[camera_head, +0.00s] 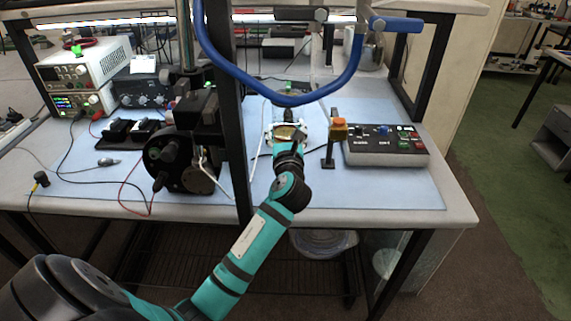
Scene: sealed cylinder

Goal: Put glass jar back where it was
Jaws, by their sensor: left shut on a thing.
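My left gripper (287,132) is at the end of the teal arm, over the blue mat near the middle of the table. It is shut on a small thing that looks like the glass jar. The wrist and fingers hide most of it, so its outline and whether it touches the mat cannot be made out. A dark knob (289,114) shows just beyond the fingers. My right gripper is not in view.
A black post (233,120) and black motor-like device (185,150) stand left of the gripper. An orange-topped stand (338,131) and control box (385,146) stand right. The mat's front right (390,185) is clear.

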